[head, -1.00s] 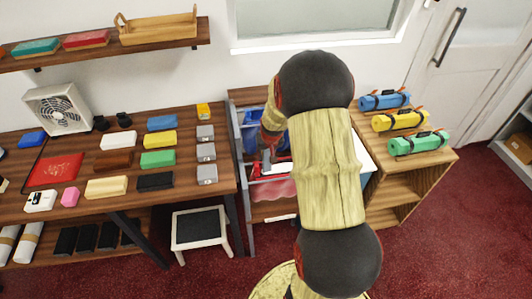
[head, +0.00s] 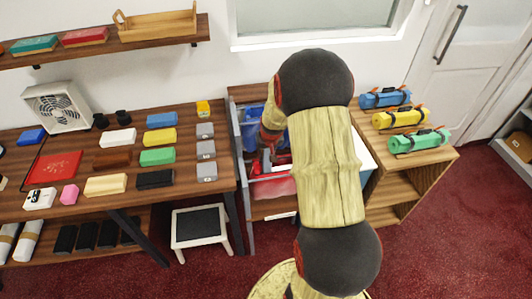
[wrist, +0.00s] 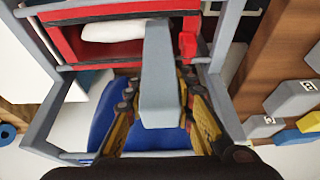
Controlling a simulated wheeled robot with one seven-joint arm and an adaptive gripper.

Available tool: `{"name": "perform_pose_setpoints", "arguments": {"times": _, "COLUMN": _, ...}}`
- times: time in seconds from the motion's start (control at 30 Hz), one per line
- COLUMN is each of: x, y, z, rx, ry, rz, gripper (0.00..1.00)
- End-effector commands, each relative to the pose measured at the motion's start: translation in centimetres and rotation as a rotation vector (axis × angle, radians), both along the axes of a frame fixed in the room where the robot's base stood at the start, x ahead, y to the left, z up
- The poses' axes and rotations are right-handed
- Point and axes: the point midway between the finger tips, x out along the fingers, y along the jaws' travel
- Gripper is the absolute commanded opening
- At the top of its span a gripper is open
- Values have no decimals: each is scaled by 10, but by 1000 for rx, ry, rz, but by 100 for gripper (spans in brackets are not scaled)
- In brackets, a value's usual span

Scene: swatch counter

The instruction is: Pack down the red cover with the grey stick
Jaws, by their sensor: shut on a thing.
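The grey stick (wrist: 160,85) is between the fingers of my gripper (wrist: 158,88) in the wrist view, and the fingers are shut on it. It points away from the wrist, over the open drawer. In the head view the red cover (head: 272,187) shows at the drawer's near end, and my arm hides much of the drawer and gripper.
The drawer has grey rails (wrist: 45,110). A blue thing (wrist: 105,125) and a white thing (wrist: 112,30) are in it. A table (head: 215,130) with several colored blocks stands to the left. A small cabinet (head: 440,158) with rolled bundles stands to the right.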

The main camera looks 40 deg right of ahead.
Motion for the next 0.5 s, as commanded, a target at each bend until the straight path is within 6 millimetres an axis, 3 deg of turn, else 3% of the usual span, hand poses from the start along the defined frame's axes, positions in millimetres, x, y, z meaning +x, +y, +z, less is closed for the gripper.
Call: {"name": "perform_pose_setpoints", "arguments": {"times": 0.5, "x": 0, "y": 0, "z": 41, "rx": -1, "ry": -1, "rz": 0, "gripper": 5}}
